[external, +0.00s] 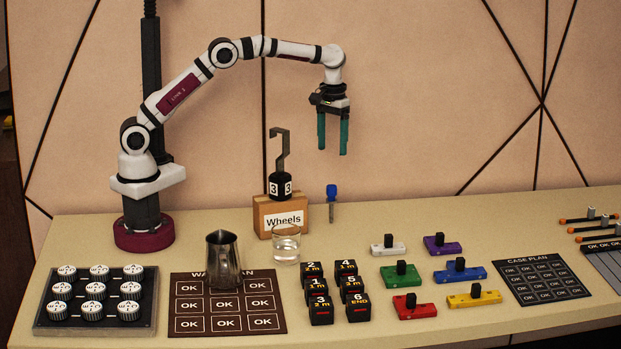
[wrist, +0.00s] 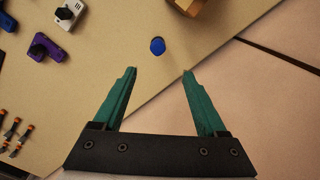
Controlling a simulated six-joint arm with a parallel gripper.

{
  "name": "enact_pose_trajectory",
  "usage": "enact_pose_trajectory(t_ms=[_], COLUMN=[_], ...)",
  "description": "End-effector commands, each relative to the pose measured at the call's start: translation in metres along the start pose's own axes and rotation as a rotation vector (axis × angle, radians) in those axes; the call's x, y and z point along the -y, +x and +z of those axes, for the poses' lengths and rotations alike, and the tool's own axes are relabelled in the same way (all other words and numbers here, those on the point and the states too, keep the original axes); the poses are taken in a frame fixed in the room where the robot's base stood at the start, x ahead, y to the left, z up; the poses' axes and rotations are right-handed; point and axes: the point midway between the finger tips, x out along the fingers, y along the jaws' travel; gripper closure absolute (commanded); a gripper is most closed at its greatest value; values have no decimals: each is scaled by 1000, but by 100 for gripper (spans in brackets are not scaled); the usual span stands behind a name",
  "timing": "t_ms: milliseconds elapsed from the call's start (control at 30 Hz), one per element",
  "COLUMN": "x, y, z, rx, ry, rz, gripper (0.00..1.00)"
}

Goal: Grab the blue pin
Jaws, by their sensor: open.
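The wooden box (external: 283,216) with a black hooked weight (external: 280,185) stands close left of the pin. A glass (external: 286,244) and metal jug (external: 222,262) stand in front. Coloured switch blocks (external: 441,245) lie to the right. The wall is close behind.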

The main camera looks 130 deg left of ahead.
Motion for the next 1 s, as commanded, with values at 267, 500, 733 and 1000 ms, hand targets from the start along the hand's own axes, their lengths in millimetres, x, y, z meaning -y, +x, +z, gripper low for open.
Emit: enact_pose_trajectory(t_ms=[267, 500, 733, 1000], x=[0, -1, -5, -5], y=[66, 110, 152, 162], z=[2, 1, 7, 6], rx=[3, 0, 0, -3], ry=[3, 3, 3, 4], rz=[-3, 0, 0, 1], gripper=[26, 26, 26, 26])
